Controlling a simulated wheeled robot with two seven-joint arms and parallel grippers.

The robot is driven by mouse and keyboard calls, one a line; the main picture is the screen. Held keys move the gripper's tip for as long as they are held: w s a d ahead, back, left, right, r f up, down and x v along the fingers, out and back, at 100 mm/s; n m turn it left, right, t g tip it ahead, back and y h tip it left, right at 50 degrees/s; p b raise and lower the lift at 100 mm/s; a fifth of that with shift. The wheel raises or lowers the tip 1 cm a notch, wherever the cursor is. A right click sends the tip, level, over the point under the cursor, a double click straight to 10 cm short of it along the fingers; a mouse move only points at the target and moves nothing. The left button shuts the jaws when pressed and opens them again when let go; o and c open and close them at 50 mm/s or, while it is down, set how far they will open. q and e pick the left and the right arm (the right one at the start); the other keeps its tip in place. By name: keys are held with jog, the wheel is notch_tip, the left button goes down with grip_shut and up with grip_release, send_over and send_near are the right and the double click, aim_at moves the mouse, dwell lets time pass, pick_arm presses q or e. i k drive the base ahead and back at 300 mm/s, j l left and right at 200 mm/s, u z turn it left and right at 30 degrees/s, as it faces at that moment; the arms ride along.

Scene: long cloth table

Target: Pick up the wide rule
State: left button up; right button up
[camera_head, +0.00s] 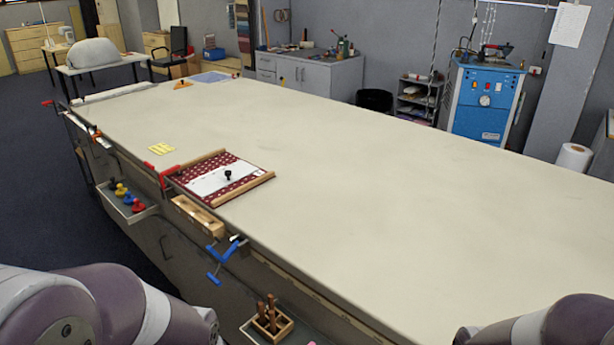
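A wide white flat piece with a black knob (208,183), which looks like the wide rule, lies on a red patterned cloth (238,158) near the table's left edge. Wooden strips (246,189) border the cloth on its near and far sides. A long pale strip (115,92) also lies at the table's far left end; I cannot tell what it is. Parts of my arms show in the lower left and lower right corners, well apart from the white piece. Neither gripper is in the picture.
The long cloth table (370,190) is mostly bare to the right. A red clamp (161,171) and a blue clamp (222,257) grip its left edge. Yellow slips (162,148) lie behind the cloth. A side tray (127,203) holds coloured knobs; a wooden holder (267,326) stands lower down.

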aim_at(206, 185)
jog(key=i+j+z, duration=0.15)
jog(key=z, duration=0.3)
jog(key=i+j+z, duration=0.1)
jog(key=j+z, duration=0.65)
jog(key=z, duration=0.15)
jog(key=j+z, duration=0.7)
jog(key=z, duration=0.2)
